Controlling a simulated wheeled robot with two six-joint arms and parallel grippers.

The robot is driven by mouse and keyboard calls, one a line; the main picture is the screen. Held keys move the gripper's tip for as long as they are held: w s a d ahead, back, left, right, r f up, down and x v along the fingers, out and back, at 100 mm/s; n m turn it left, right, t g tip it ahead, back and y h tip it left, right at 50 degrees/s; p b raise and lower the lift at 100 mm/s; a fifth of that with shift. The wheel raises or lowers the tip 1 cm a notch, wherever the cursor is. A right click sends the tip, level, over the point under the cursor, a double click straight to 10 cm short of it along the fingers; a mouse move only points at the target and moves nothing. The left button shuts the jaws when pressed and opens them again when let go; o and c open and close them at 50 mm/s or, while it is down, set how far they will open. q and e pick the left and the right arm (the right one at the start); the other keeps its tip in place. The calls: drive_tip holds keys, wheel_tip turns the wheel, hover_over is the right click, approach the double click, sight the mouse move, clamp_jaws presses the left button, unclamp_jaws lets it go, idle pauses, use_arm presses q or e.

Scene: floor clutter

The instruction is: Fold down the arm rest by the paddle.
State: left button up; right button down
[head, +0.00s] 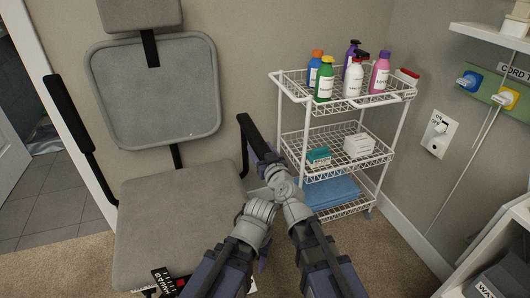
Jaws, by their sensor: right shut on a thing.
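A grey padded chair (170,215) with a framed backrest stands at the left. The chair's other arm rest (68,110) is a black paddle standing steeply at the left of the backrest. My left gripper (262,240) is low beside the seat, mostly hidden by its own wrist; its jaws do not show clearly.
A white wire cart (341,158) with several bottles stands just right of the arm rest. A wall panel with cords (490,90) and a switch plate (437,134) are at the right. A dark labelled object (168,280) is at the seat's front edge. Carpet shows at the lower left.

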use_arm(q)
drive_tip(key=shift+f, duration=0.1)
use_arm(e)
drive_tip(key=shift+a+f, duration=0.1)
drive_tip(key=shift+c, duration=0.6)
unclamp_jaws()
